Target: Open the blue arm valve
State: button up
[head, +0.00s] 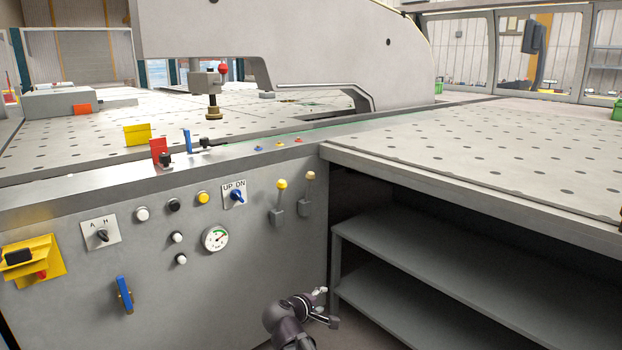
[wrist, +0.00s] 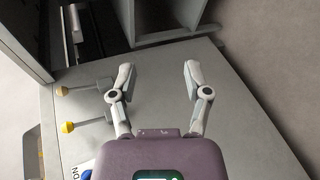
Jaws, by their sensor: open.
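The blue arm valve (head: 124,294) is at the lower left of the grey front panel in the head view. Its blue handle stands nearly upright, tilted slightly, over a brass-coloured body. My gripper (head: 327,306) is at the bottom centre in the head view, well to the right of the valve and near the panel's right end. In the wrist view my gripper (wrist: 158,75) has its two fingers spread wide with nothing between them. The blue valve does not show in the wrist view.
A pressure gauge (head: 216,238), an UP/DN switch (head: 235,194) and a yellow box (head: 33,262) share the panel. Open grey shelves (head: 430,258) stand at right.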

jog(key=s+d+f+m+g+y, duration=0.4)
jog(key=s+d+f+m+g, duration=0.15)
jog(key=s+d, duration=0.2)
jog(key=s+d+f+m+g+y, duration=0.3)
jog(key=s+d+f+m+g, duration=0.2)
jog(key=s+d+m, duration=0.25)
notch_tip(320, 180, up, 38)
jog(key=s+n+p, duration=0.1)
jog(key=p, duration=3.7)
jog(key=shift+a, duration=0.2)
jog(key=shift+a, duration=0.1)
